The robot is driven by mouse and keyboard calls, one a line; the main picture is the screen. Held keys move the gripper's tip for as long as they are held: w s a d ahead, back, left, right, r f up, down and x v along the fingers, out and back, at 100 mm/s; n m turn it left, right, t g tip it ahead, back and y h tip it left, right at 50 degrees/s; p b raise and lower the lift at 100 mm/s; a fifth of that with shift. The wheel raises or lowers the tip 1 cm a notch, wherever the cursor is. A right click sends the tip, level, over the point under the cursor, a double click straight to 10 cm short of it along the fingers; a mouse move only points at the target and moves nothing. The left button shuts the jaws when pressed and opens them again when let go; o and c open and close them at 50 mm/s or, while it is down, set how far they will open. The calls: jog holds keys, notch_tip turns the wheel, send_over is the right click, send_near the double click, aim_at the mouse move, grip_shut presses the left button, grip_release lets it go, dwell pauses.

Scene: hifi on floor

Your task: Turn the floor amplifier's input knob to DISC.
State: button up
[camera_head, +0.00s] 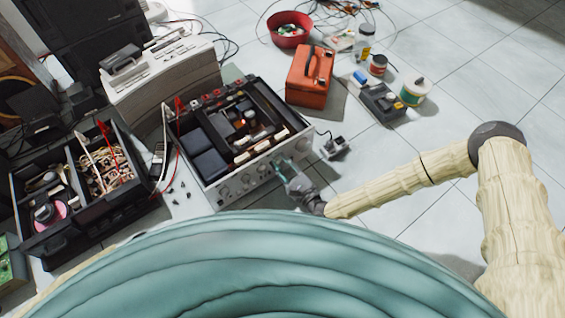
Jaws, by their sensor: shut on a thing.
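The floor amplifier (211,191) stands on the tiled floor with its top off, showing dark transformers and circuit parts inside. Its silver front panel carries a row of small knobs and faces down toward me. My gripper (281,169) is at the right part of this front panel, with its teal fingers against the panel. It is shut on a knob there. The fingers hide the knob, and I cannot read its setting or the panel lettering. My arm reaches in from the right.
Left of the amplifier are a black sectioned toolbox (88,222) and red and white test leads. An orange case (309,75) stands behind right, with a grey device (382,103), jars and a red bowl (289,29) beyond. A small plug-like item (335,147) lies right. Open floor extends right.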

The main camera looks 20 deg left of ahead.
jog(key=n+p, duration=0.1)
jog(key=n, duration=0.2)
jog(key=shift+r+n, duration=0.15)
jog(key=shift+n, duration=0.25)
jog(key=n+p, duration=0.2)
jog(key=n, duration=0.2)
jog(key=shift+a+n+p, duration=0.1)
jog(key=shift+n+p, duration=0.2)
jog(key=n+p, duration=0.1)
jog(key=n, duration=0.2)
jog(key=shift+n+p, duration=0.3)
jog(key=shift+p, duration=0.1)
jog(key=shift+s+f+n+p, duration=0.15)
jog(key=shift+n+p, duration=0.75)
jog(key=shift+n, duration=1)
jog(key=shift+f, duration=0.1)
jog(key=o, duration=1)
jog(key=shift+o, duration=0.2)
